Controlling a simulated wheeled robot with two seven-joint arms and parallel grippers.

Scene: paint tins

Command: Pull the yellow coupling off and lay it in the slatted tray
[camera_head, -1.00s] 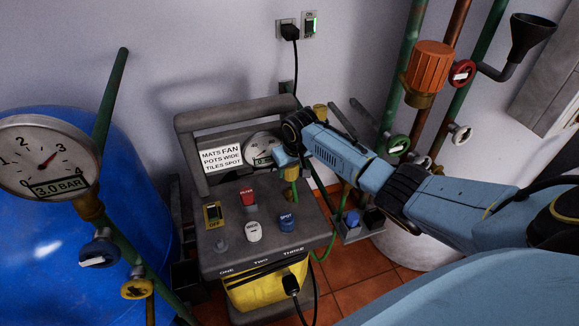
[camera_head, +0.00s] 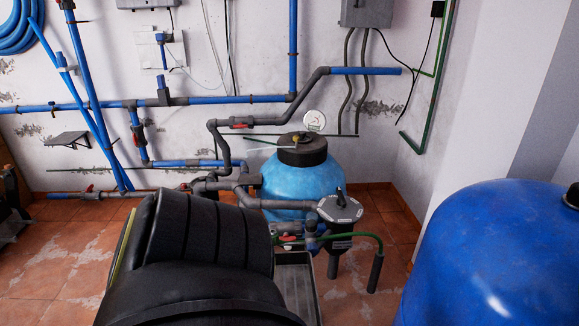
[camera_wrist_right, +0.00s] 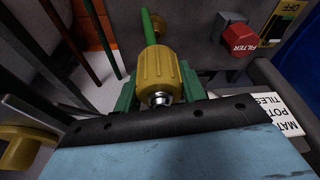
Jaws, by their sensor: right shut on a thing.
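In the right wrist view the yellow coupling (camera_wrist_right: 162,72) sits between the two green fingers of my right gripper (camera_wrist_right: 158,92), which is shut on it. A silver metal end shows on the coupling's near side, facing my wrist. A green hose (camera_wrist_right: 151,25) runs from its far side. The head view shows neither the coupling nor either gripper. No tray that I can make out as slatted is in view.
In the right wrist view a red FILTER button (camera_wrist_right: 236,38) and a white lettered label (camera_wrist_right: 280,112) are beside the gripper, and a yellow part (camera_wrist_right: 20,150) is at lower left. The head view shows a light-blue tank (camera_head: 300,185), a grey trough (camera_head: 298,285) and a large blue tank (camera_head: 500,255).

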